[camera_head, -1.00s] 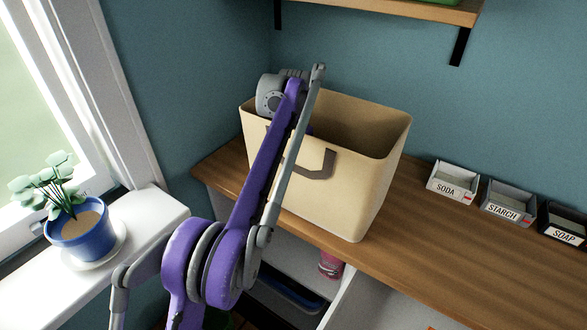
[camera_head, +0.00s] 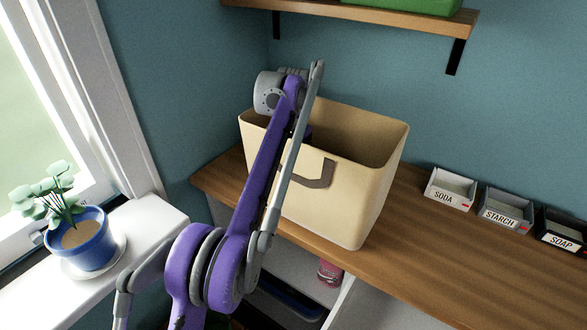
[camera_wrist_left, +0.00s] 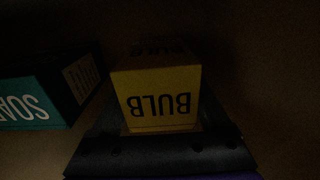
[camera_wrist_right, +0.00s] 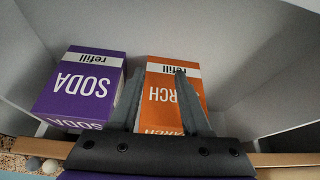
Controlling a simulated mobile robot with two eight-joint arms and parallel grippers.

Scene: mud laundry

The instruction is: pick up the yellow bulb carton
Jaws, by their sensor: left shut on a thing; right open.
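The yellow bulb carton (camera_wrist_left: 160,103) is upside down in the dark left wrist view, its label reading BULB. My left gripper (camera_wrist_left: 158,92) is shut on it, one finger on each side. In the head view my left arm reaches down into the cream bin (camera_head: 330,205), whose wall hides the gripper and the carton. My right gripper (camera_wrist_right: 160,75) is open, its fingers in front of an orange starch carton (camera_wrist_right: 160,100) in the right wrist view. I cannot tell whether they touch it.
A teal soap carton (camera_wrist_left: 35,100) lies left of the bulb carton. A purple soda carton (camera_wrist_right: 82,88) stands beside the starch carton. Labelled trays, soda (camera_head: 450,188), starch (camera_head: 505,208) and soap (camera_head: 562,232), sit on the wooden counter (camera_head: 430,260). A potted plant (camera_head: 82,240) stands on the sill.

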